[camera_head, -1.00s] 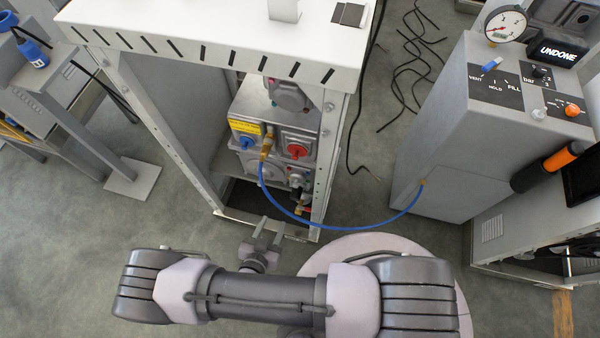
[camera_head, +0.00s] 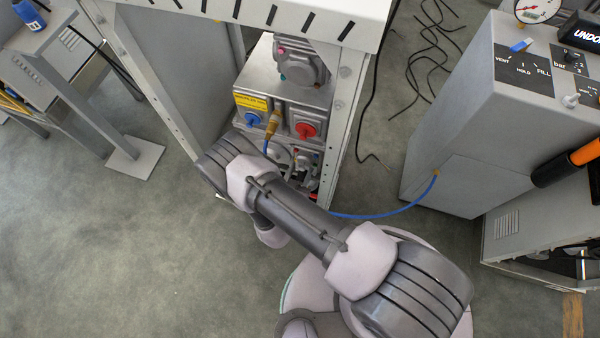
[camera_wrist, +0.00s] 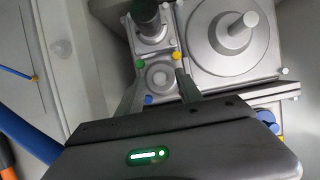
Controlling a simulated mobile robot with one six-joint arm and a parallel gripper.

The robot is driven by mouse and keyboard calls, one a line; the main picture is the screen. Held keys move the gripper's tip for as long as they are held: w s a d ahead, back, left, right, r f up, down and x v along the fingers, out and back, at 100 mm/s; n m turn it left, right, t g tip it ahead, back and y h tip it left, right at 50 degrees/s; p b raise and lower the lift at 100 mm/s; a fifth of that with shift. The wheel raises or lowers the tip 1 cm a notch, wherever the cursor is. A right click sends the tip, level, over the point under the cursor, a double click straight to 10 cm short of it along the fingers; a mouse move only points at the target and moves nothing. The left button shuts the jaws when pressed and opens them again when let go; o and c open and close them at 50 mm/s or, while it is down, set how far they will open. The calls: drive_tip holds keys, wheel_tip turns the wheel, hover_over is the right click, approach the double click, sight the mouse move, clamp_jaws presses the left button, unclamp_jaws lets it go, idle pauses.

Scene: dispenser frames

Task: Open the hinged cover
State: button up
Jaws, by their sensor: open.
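In the wrist view my gripper (camera_wrist: 161,75) is open, its two fingers on either side of a small round grey fitting (camera_wrist: 160,77) with a raised ring. I cannot tell whether the fingers touch it. Small green, yellow and blue dots surround this fitting. A black cylindrical part (camera_wrist: 148,22) stands just above it, and a large grey disc with a central stub (camera_wrist: 230,32) is at its right. Which part is the hinged cover is not clear. In the head view my arm hides the gripper and the lower part of the dispenser block (camera_head: 311,97).
The block sits inside a metal frame (camera_head: 345,110) under a white top (camera_head: 300,12). It carries a blue knob (camera_head: 252,120), a red knob (camera_head: 305,130) and a brass fitting (camera_head: 273,123). A blue hose (camera_head: 390,212) runs to the grey cabinet (camera_head: 460,140). Open floor lies at left.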

clamp_jaws()
idle(1.4)
